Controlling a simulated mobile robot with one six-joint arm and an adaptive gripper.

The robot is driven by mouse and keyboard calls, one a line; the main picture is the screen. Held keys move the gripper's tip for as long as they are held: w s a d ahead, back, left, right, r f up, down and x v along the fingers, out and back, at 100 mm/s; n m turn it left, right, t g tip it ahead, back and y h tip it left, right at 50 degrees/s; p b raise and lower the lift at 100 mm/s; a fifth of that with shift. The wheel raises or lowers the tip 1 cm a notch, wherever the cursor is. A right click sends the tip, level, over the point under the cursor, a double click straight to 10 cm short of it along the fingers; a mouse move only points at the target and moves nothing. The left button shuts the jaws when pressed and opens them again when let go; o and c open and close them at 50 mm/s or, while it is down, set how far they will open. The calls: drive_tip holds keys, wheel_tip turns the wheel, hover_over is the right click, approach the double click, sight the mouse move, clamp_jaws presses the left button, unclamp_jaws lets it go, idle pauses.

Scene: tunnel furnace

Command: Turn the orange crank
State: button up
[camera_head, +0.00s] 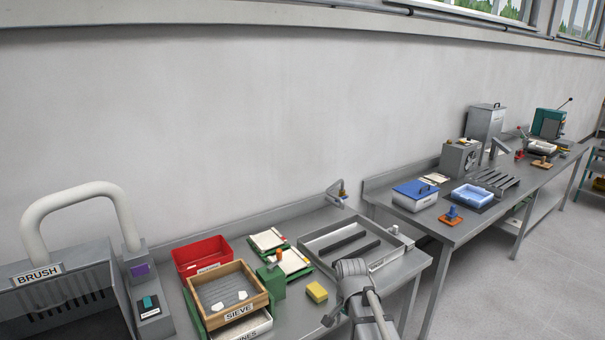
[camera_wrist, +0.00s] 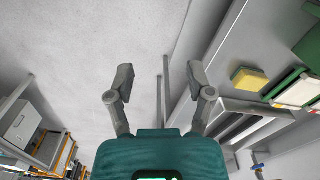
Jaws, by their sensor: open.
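A small orange part (camera_head: 278,255), which may be the crank's handle, stands on top of a green block (camera_head: 271,281) beside the wooden sieve box (camera_head: 229,313) in the head view. Its exact shape is too small to tell. My gripper (camera_wrist: 162,85) is open and empty in the wrist view, its two fingers spread wide with floor and the bench's edge beyond. In the head view my arm shows at the bottom middle, in front of the near bench and right of the green block. No orange crank is clear in the wrist view.
A yellow sponge (camera_head: 317,292) lies between the green block and my arm; it also shows in the wrist view (camera_wrist: 250,78). A metal tray (camera_head: 310,245) lies behind. A red bin (camera_head: 202,256) stands left. A second bench (camera_head: 450,235) stands right, beyond a gap.

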drive_tip(key=s+d+f+n+b, duration=0.2)
drive_tip(key=s+d+n, duration=0.2)
drive_tip(key=s+n, duration=0.4)
drive_tip(key=shift+s+d+f, duration=0.2)
drive_tip(key=shift+d+f, duration=0.15)
drive_tip(key=shift+d, duration=0.05)
